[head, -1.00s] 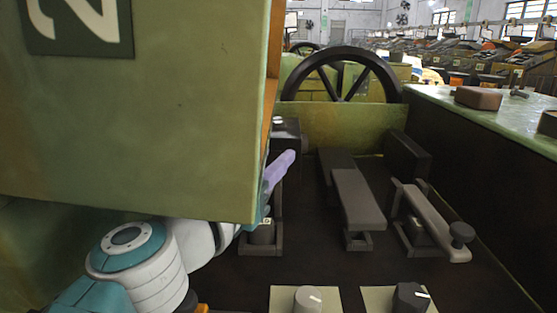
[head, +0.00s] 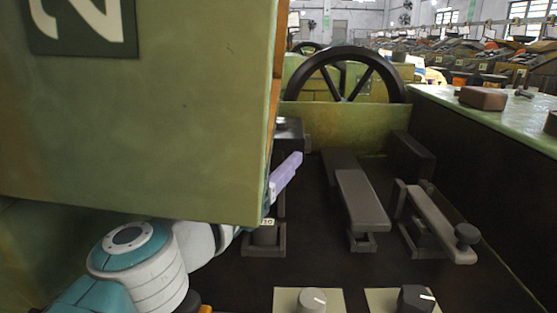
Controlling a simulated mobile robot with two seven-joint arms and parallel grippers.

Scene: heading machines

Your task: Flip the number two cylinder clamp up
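Three dark clamp-like fixtures stand on the dark machine bed. The left fixture (head: 265,238) is partly covered by the green panel, and a small light label shows at its top. The middle one is a long flat grey bar (head: 360,200), lying low. The right one is a grey lever (head: 438,226) with a round knob at its near end. I cannot read which is number two. My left arm comes in low at left and passes behind the panel. Of my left gripper (head: 284,175), only a lilac finger-like part shows beside the left fixture; its opening is hidden. My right gripper is out of view.
A large green panel (head: 150,130) marked "2" fills the upper left and blocks the view. A black spoked wheel (head: 345,80) stands behind the bed. Two knobs (head: 313,300) (head: 415,298) are at the front. A green ledge (head: 480,115) bounds the right side.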

